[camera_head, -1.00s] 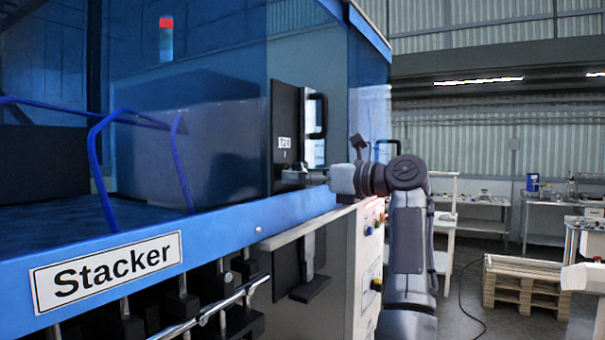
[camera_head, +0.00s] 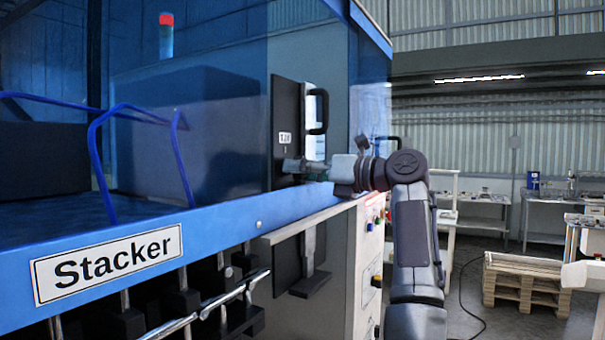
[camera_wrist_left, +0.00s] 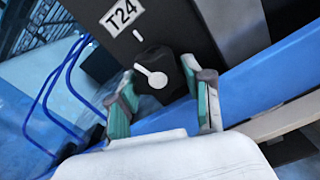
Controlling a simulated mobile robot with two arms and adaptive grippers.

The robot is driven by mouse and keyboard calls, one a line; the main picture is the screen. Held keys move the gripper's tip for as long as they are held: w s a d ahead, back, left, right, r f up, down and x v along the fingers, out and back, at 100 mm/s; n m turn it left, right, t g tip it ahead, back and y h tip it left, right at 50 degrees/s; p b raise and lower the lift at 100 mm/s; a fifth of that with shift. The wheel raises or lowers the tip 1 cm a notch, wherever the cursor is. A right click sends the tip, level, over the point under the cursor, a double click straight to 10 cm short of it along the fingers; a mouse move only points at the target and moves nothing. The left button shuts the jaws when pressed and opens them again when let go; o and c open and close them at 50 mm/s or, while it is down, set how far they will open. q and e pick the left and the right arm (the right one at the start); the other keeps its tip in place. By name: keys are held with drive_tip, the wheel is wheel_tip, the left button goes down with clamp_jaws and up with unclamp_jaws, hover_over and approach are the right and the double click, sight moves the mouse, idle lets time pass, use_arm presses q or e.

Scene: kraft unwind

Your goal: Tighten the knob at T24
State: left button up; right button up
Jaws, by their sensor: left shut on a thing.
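The T24 knob (camera_wrist_left: 165,72) is dark and round with a white pointer mark, on a dark panel (camera_wrist_left: 95,20) under the white T24 label (camera_wrist_left: 121,16). A short white tick (camera_wrist_left: 137,34) sits on the panel above the knob, and the pointer is not lined up with it. My left gripper (camera_wrist_left: 163,97) has its green-padded fingers on either side of the knob, shut on it. In the head view, the left gripper (camera_head: 291,166) reaches the panel just below the T24 label (camera_head: 285,138); the knob is hidden there by the fingers.
The blue Stacker frame (camera_head: 200,228) runs below the panel. A black handle (camera_head: 322,110) stands beside the panel, above my gripper. A cabinet with coloured buttons (camera_head: 372,225) is below my wrist. A wooden pallet (camera_head: 522,290) lies on the floor to the right.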

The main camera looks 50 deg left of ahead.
use_arm(q)
drive_tip(key=o, duration=1.1)
drive_tip(key=shift+o, duration=0.3)
